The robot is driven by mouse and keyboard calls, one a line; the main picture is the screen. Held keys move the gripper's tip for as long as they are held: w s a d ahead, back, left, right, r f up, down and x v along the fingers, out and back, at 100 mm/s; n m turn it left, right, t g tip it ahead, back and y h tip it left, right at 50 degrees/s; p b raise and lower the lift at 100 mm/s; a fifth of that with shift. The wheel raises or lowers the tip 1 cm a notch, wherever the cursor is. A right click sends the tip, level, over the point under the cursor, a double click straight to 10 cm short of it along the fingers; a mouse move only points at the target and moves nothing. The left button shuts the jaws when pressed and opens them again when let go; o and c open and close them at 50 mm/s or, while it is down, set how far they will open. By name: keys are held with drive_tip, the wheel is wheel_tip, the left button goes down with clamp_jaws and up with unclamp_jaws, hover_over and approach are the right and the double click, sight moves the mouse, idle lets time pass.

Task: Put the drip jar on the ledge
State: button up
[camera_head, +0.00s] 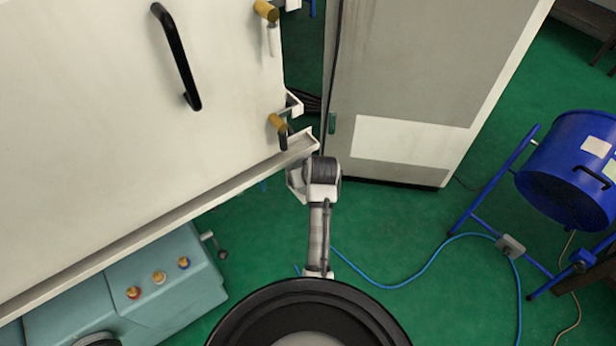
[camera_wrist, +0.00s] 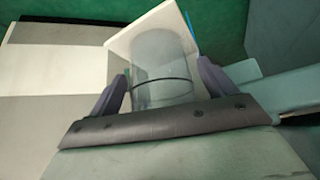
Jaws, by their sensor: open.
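In the wrist view a clear jar (camera_wrist: 160,58) with a dark ring around it, which looks like the drip jar, stands between the two fingers of my gripper (camera_wrist: 162,80). The fingers are open, one on each side of the jar; I cannot tell whether either touches it. A white angled piece (camera_wrist: 122,45), perhaps the ledge, is behind and around the jar. Whether the jar rests on it is hidden. In the head view a white piece (camera_head: 296,184) shows beside my wrist, below the corner of the machine door; the jar and fingers are hidden there.
A large white door (camera_head: 110,110) with a black handle (camera_head: 178,58) and a lower rail (camera_head: 130,215) fills the left. A grey cabinet (camera_head: 410,80) stands behind. A blue drum (camera_head: 575,170) on a stand is at right. A blue hose (camera_head: 410,280) crosses the green floor.

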drive_tip(key=v, duration=1.2)
drive_tip(key=shift+r, duration=0.25)
